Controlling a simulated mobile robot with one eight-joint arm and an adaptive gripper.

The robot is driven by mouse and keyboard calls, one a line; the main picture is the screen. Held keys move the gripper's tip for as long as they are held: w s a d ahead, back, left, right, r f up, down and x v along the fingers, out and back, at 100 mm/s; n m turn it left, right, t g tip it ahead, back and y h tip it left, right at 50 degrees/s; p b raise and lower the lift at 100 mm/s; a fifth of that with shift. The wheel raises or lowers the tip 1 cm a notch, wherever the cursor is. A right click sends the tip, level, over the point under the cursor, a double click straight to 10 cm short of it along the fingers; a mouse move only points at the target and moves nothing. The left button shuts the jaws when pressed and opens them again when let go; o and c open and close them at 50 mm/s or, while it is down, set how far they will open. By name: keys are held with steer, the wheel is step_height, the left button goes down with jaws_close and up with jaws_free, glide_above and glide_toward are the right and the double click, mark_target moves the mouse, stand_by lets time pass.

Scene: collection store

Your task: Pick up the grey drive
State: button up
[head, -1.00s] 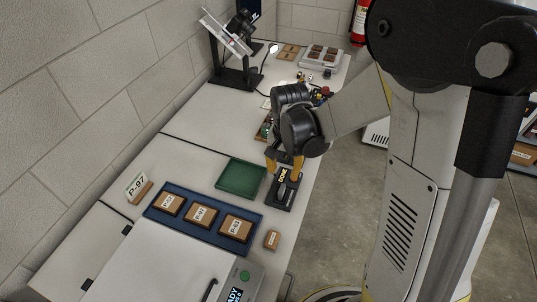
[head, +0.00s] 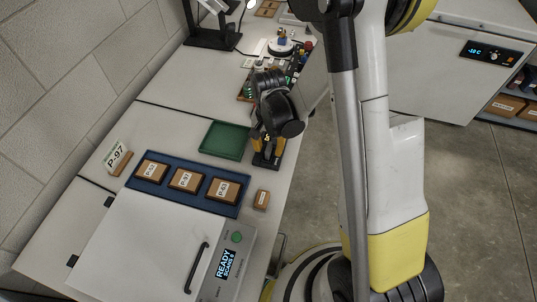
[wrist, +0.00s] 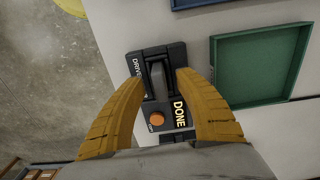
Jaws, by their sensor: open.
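A black dock marked DRIVE and DONE (wrist: 178,114) with an orange button sits near the table's edge in the wrist view. The grey drive (wrist: 158,84) appears to be the slim dark grey piece standing in the dock's slot. My gripper (wrist: 161,76) is open, with one yellow finger on each side of the dock's slot; I cannot tell whether they touch the drive. In the head view my gripper (head: 268,146) points down over the dock (head: 264,163) and hides most of it and the drive.
An empty green tray (head: 224,140) lies left of the dock. A blue tray (head: 180,198) holds labelled brown boxes, with a small brown box (head: 262,199) beside it. A white machine with a READY screen (head: 226,263) stands in front. Small items crowd the table behind my gripper.

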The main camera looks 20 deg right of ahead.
jaws_close()
steer(key=shift+r, duration=0.1)
